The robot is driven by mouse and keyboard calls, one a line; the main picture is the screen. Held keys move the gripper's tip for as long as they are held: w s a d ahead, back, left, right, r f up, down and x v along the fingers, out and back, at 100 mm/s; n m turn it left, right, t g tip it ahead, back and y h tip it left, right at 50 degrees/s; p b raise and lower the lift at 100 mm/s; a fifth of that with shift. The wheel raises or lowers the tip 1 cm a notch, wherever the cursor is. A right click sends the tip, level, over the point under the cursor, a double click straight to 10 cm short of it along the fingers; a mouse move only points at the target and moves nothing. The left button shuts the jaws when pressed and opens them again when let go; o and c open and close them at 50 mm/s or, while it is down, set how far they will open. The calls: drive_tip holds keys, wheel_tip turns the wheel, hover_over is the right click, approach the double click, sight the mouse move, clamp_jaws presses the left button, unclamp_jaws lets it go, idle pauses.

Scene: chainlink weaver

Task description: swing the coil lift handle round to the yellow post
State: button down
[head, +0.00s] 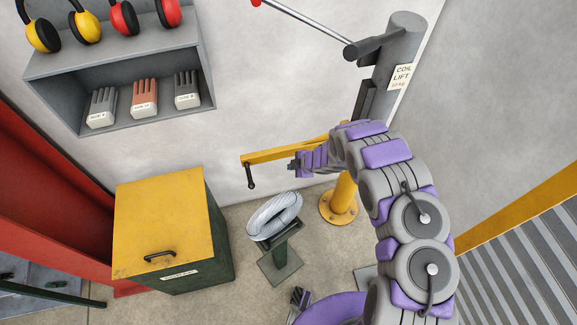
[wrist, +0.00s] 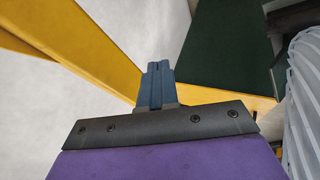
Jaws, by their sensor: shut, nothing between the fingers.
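The grey coil lift column (head: 398,50) with its "COIL LIFT" sign stands at the upper right of the head view. A thin rod (head: 305,25) with a red ball end (head: 256,2) reaches up and left from it. A yellow post (head: 343,195) is bolted to the floor below. A yellow bar (head: 270,155) runs left behind my gripper, with a dark grip (head: 250,176) hanging at its end. Which part is the lift handle I cannot tell for sure. My gripper (head: 292,166) is shut and empty near the bar, which also shows in the wrist view (wrist: 100,40); contact is unclear.
A wire coil (head: 274,216) sits on a green stand (head: 281,262) below my gripper. A yellow-topped cabinet (head: 160,225) stands at the left, under a grey wall shelf (head: 140,122) with gloves and earmuffs. A ribbed grey surface (head: 530,255) with a yellow edge lies at the right.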

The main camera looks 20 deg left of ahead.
drive_tip(key=shift+w+d+f+v, duration=0.35)
drive_tip(key=shift+d+v, duration=0.25)
drive_tip(key=shift+v, duration=4.25)
drive_tip(key=w+d+r+m+t+h, duration=0.4)
drive_tip(key=w+d+r+m, duration=0.1)
drive_tip(key=w+d+r, duration=0.6)
drive_tip(key=s+d+r+m+h, duration=0.35)
drive_tip(key=d+r, duration=0.35)
drive_tip(key=d, duration=0.3)
drive_tip(key=s+d+r+m+h, duration=0.2)
drive_tip(key=d+r+m+h, duration=0.15)
drive_tip(key=d+r, duration=0.6)
drive_tip(key=s+d+r+m+g+b, duration=0.1)
drive_tip(key=s+d+r+m+g, duration=0.2)
drive_tip(key=s, duration=0.7)
drive_tip(key=s+d+r+m+g, duration=0.1)
drive_tip(key=s+d+r+m, duration=0.3)
drive_tip(key=s, duration=0.6)
drive_tip(key=s+a+m+g+y, duration=0.2)
drive_tip(key=s+a, duration=0.2)
drive_tip(key=s, duration=0.7)
drive_tip(key=s+a+m+g+y, duration=0.2)
drive_tip(key=s+a, duration=0.2)
drive_tip(key=s, duration=0.8)
drive_tip(key=shift+s+a+f+m+b, duration=0.2)
drive_tip(key=shift+s+f+m+b, duration=0.1)
drive_tip(key=shift+b, duration=0.1)
